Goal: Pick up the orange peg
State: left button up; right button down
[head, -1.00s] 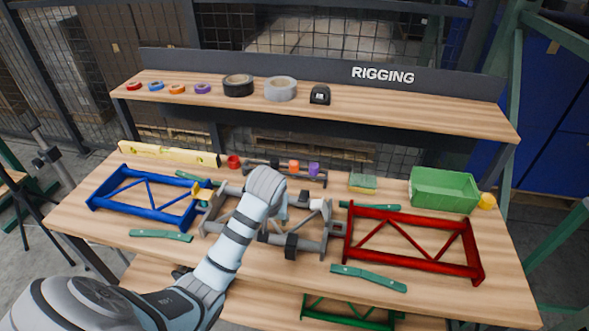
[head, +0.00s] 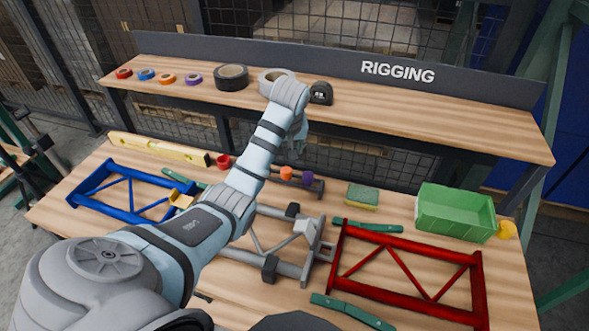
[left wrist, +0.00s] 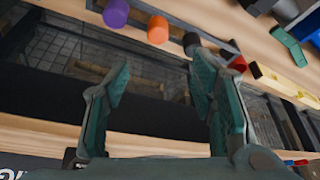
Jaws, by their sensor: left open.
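The orange peg (head: 286,173) stands in a dark rack (head: 318,188) at the back of the table, just left of the purple peg (head: 309,176). In the left wrist view the orange peg (left wrist: 157,29) shows near the top, between the purple peg (left wrist: 116,12) and a black peg (left wrist: 191,42). My left gripper (left wrist: 160,78) is open and empty, its fingers apart from the peg. In the head view it is above the rack, in front of the shelf, largely hidden by my wrist. My right gripper is not in view.
The upper shelf (head: 420,120) with tape rolls and a tape measure overhangs behind. A grey frame (head: 292,268) lies in the middle, a blue frame (head: 105,205) left, a red frame (head: 345,285) right. A red cup (head: 223,161), sponge (head: 362,196) and green bin (head: 455,215) stand at the back.

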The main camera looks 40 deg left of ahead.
pick_arm(q)
jog(key=b, duration=0.1)
send_over(286, 170)
jog(key=s+d, duration=0.1)
jog(key=s, duration=0.1)
notch_tip(286, 170, down, 6)
jog(key=r, duration=0.1)
jog(key=x, duration=0.2)
jog(key=b+x, duration=0.1)
jog(key=x, duration=0.1)
jog(key=d+x, duration=0.1)
jog(key=x, duration=0.1)
jog(key=shift+w+f+b, duration=0.25)
jog(key=shift+w+b, duration=0.05)
jog(key=shift+b, duration=0.05)
jog(key=shift+a+f, duration=0.1)
jog(key=shift+f, duration=0.15)
jog(key=shift+a+r, duration=0.1)
jog(key=shift+r, duration=0.05)
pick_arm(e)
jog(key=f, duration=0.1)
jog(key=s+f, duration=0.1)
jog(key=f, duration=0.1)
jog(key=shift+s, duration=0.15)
pick_arm(q)
grip_shut()
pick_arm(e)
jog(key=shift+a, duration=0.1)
